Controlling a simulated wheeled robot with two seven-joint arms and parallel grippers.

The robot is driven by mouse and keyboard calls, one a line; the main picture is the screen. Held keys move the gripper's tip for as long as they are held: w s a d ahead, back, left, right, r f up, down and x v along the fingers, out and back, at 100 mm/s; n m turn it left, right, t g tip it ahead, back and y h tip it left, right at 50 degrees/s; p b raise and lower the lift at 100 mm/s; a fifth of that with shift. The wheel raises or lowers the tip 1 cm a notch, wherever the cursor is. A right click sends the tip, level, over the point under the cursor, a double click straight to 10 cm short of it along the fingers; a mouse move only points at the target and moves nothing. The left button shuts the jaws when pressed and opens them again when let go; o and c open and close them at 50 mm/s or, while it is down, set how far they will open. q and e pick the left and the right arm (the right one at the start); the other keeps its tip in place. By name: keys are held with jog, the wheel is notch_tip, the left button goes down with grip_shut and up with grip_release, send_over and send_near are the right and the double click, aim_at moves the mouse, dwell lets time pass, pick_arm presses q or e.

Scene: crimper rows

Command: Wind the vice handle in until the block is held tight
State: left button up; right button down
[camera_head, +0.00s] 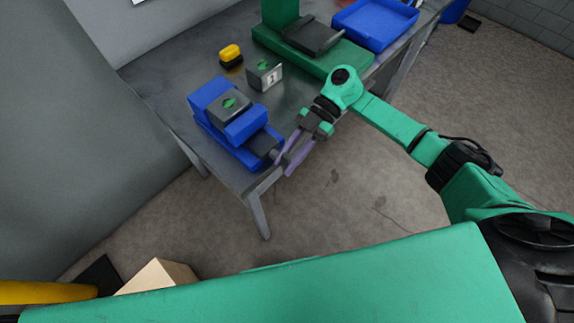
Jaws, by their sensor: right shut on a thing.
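The blue vice (210,91) stands at the near left end of the grey table. A grey block (222,114) with a green mark on top sits between its jaws; I cannot tell whether both jaws touch it. The dark screw end and handle (275,154) are at the vice's near right end, largely hidden by my fingers. My right gripper (285,164), with long purple fingers, reaches in from the right and is shut on the handle, just beyond the table's edge. My left gripper is out of view.
Behind the vice stand a second grey block (264,77) with a label and a yellow-and-black object (231,53). A green machine (290,50) and a blue tray (374,23) are farther back. The floor (350,190) right of the table is clear.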

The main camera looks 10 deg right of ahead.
jog(key=g+y+b, duration=0.1)
jog(key=y+b, duration=0.1)
jog(key=b, duration=0.1)
jog(key=f+g+y+b, duration=0.1)
jog(key=g+y+b, duration=0.1)
jog(key=b, duration=0.1)
jog(key=shift+w+d, duration=0.2)
jog(key=shift+d+r+g+y+b, duration=0.1)
jog(key=shift+r+g+y+b, duration=0.1)
jog(key=shift+g+y+b, duration=0.95)
jog(key=shift+t+y+b, duration=0.25)
jog(key=shift+b, duration=0.25)
jog(key=c, duration=0.7)
grip_release()
